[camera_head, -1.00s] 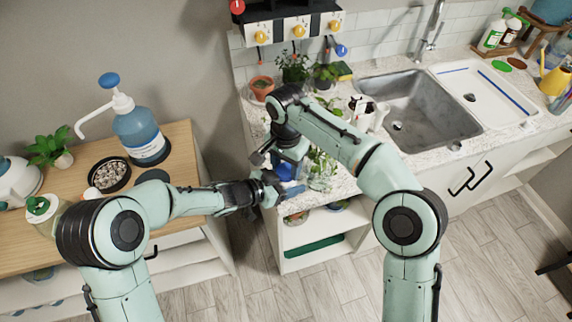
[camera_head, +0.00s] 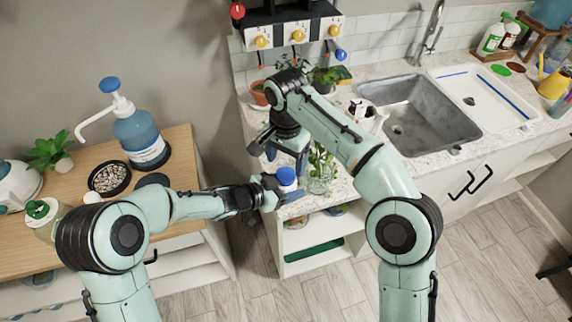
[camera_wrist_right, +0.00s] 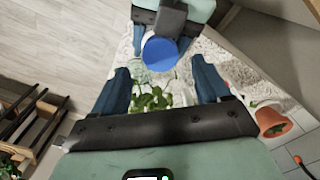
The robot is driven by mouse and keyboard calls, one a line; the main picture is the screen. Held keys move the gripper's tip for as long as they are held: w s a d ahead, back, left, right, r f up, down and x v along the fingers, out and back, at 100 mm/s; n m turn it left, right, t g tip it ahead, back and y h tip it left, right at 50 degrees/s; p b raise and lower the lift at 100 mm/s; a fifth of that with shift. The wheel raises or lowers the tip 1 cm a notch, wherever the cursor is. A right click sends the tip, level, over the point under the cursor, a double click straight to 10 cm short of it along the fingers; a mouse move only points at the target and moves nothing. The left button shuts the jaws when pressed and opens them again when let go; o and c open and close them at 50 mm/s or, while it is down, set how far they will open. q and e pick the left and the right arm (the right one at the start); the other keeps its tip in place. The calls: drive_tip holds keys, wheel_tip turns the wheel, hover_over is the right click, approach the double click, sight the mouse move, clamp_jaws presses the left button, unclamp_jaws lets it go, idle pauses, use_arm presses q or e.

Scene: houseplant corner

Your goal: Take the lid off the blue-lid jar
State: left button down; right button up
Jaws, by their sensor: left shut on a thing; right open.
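The blue-lid jar (camera_head: 287,187) is upright at the counter's front-left corner, its pale body partly hidden by my left gripper (camera_head: 280,190), which is shut on it. Its blue lid (camera_head: 287,174) sits on top. In the right wrist view the lid (camera_wrist_right: 160,52) shows as a round blue disc beyond and between my right fingertips, with my left gripper just behind it. My right gripper (camera_head: 286,160) is open and empty, close to the lid on its far side in the head view. It also shows in the right wrist view (camera_wrist_right: 162,78).
A glass with a leafy plant (camera_head: 320,170) stands right beside the jar. Terracotta pot (camera_head: 259,92) and other potted plants stand behind my right arm. The sink (camera_head: 410,110) is to the right. A wooden cabinet (camera_head: 185,150) with a pump bottle (camera_head: 140,135) is at left, across a gap.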

use_arm(q)
drive_tip(key=shift+c, duration=0.7)
unclamp_jaws()
